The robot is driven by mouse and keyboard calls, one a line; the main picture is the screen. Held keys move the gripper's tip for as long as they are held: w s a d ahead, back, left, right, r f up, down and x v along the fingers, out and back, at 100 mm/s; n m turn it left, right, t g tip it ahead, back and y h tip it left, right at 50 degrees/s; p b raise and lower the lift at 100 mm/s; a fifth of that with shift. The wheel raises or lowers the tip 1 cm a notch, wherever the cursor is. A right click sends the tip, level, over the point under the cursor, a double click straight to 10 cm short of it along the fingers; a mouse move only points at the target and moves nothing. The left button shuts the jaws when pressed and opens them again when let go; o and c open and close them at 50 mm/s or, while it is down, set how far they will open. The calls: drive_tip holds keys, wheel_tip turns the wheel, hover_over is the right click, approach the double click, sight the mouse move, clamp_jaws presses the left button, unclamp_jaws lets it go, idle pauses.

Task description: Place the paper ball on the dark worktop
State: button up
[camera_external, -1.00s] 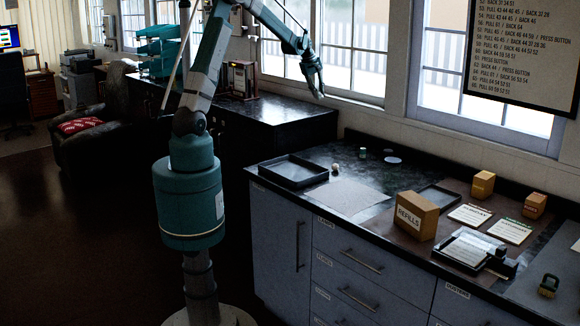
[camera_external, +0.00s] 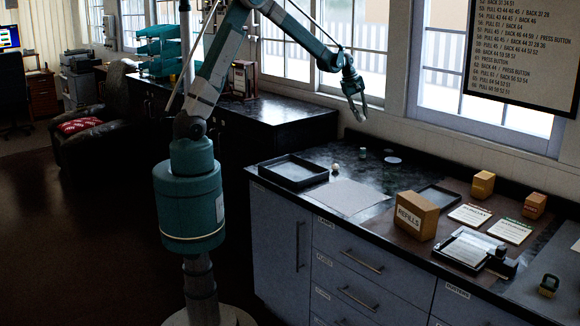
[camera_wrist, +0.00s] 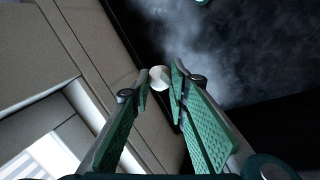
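My gripper (camera_external: 360,116) is in the air above the back of the counter, in front of the windows. In the wrist view, my gripper (camera_wrist: 160,76) has its two green fingers closed in on the white paper ball (camera_wrist: 159,79), which sits between the fingertips. In the external view the ball is too small to make out at the fingertips. The dark mottled worktop (camera_external: 378,178) lies below and to the right of the gripper; it also shows in the wrist view (camera_wrist: 235,50).
A black tray (camera_external: 292,171), a small white round object (camera_external: 335,167), a small cylinder (camera_external: 363,153) and a pale disc (camera_external: 393,160) are on the counter. A pale sheet (camera_external: 348,196) lies in front. A REFILLS box (camera_external: 416,216) stands to the right. The window wall borders the back.

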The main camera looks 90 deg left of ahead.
drive_tip(key=w+d+f+m, duration=0.1)
drive_tip(key=w+d, duration=0.3)
drive_tip(key=d, duration=0.4)
drive_tip(key=w+d+f+m+b, duration=0.1)
drive_tip(key=w+d, duration=0.3)
drive_tip(key=d, duration=0.5)
drive_tip(key=w+d+f+h, duration=0.1)
drive_tip(key=w+d+f, duration=0.2)
drive_tip(key=d, duration=0.5)
drive_tip(key=shift+w+d+f+m, duration=0.2)
drive_tip(key=shift+w+m, duration=0.2)
drive_tip(key=shift+w, duration=0.45)
drive_tip(key=shift+f, duration=0.15)
drive_tip(key=shift+f, duration=3)
drive_tip(key=shift+f, duration=1.85)
drive_tip(key=shift+f+b, duration=0.15)
drive_tip(key=shift+b, duration=0.15)
